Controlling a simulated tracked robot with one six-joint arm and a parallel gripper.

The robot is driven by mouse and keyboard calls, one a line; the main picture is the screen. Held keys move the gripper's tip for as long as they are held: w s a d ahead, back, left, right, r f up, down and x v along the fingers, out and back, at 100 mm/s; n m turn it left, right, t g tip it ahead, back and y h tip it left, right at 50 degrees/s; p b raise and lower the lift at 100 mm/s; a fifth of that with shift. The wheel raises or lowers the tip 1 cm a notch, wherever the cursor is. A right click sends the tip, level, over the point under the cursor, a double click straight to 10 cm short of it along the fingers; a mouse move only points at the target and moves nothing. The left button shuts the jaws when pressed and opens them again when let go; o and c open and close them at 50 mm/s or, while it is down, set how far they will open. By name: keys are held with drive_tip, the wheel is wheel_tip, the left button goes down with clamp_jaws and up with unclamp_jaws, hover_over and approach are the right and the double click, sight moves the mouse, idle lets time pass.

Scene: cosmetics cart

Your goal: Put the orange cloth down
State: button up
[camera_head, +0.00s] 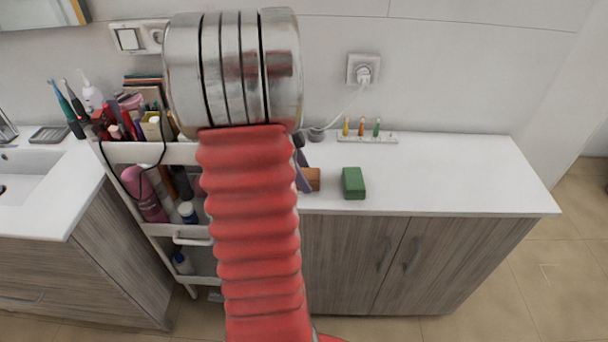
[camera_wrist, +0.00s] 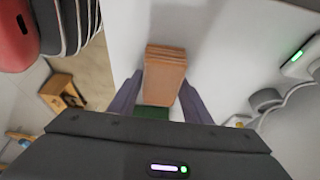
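The orange cloth (camera_head: 313,179) is a folded, brownish-orange block over the left part of the white counter (camera_head: 450,175). In the wrist view the cloth (camera_wrist: 166,70) lies between the purple-grey fingers of my gripper (camera_wrist: 163,88), which close on its two sides. The head view cannot show whether its underside touches the counter. In that view my gripper (camera_head: 303,172) is mostly hidden behind my red arm; only a sliver of a finger shows. A green block-like folded cloth (camera_head: 353,183) lies just right of the orange one; it shows partly behind it in the wrist view (camera_wrist: 153,113).
A white holder with several coloured items (camera_head: 367,137) stands at the counter's back, near a wall socket with a plug (camera_head: 363,72) and its cable. The counter's right half is clear. A cart (camera_head: 150,153) full of cosmetics stands left, beside the sink (camera_head: 35,175).

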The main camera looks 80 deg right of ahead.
drive_tip(key=o, duration=0.4)
drive_tip(key=v, duration=1.2)
drive_tip(key=shift+w, duration=0.15)
idle(0.6)
